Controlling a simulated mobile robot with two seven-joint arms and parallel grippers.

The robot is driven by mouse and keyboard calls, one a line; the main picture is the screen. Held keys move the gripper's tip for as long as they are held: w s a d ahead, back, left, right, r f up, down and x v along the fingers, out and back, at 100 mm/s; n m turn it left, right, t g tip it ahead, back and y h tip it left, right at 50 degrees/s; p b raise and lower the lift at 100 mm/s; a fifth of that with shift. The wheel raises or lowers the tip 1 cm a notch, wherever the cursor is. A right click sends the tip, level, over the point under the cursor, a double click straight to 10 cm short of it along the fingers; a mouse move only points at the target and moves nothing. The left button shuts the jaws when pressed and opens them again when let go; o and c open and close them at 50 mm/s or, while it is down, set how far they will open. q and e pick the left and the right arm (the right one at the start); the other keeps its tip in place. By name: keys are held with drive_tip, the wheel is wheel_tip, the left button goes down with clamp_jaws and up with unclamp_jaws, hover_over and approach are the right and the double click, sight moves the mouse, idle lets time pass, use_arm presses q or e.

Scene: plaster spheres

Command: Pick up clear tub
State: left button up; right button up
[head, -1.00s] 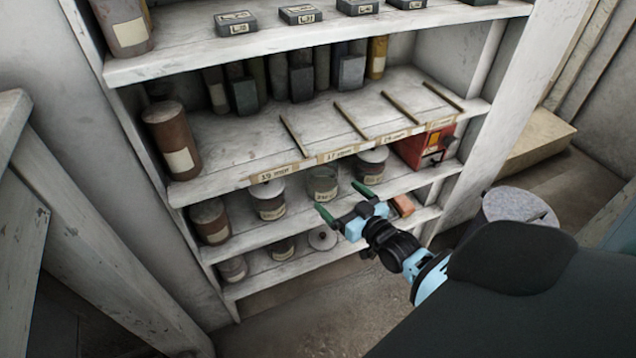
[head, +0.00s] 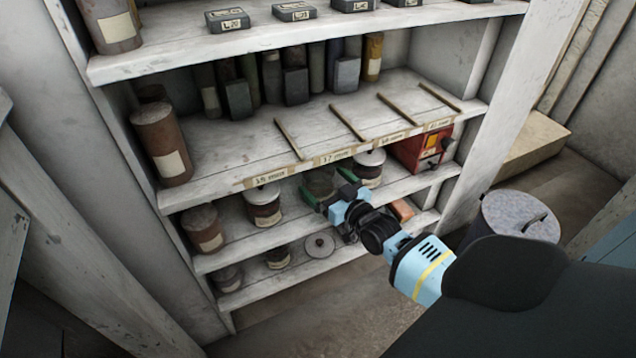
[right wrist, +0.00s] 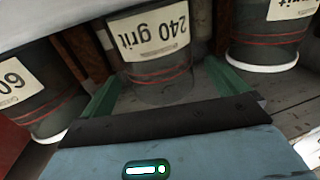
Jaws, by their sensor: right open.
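The clear tub (head: 321,181) stands on the shelf below the row of size labels, between two white-lidded tubs. In the right wrist view the clear tub (right wrist: 152,62) appears upside down, with a "240 grit" label and a see-through wall. My right gripper (head: 329,188) is open and reaches in at the tub. In the right wrist view its green fingers (right wrist: 158,92) are spread, one to each side of the tub. Whether they touch it I cannot tell. The gripper partly hides the tub in the head view. My left gripper is not in view.
A white-lidded tub stands on the left (head: 263,204) and another on the right (head: 369,168). A red box (head: 422,150) is farther right. The shelf edge above (head: 330,160) hangs close over the gripper. A lower shelf holds a round lid (head: 320,245).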

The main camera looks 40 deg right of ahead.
drive_tip(key=w+b, duration=0.1)
drive_tip(key=w, duration=0.2)
drive_tip(key=shift+w+f, duration=0.1)
drive_tip(key=shift+w, duration=0.05)
drive_tip(key=shift+c, duration=0.5)
drive_tip(key=c, duration=1.1)
drive_tip(key=shift+o, duration=0.2)
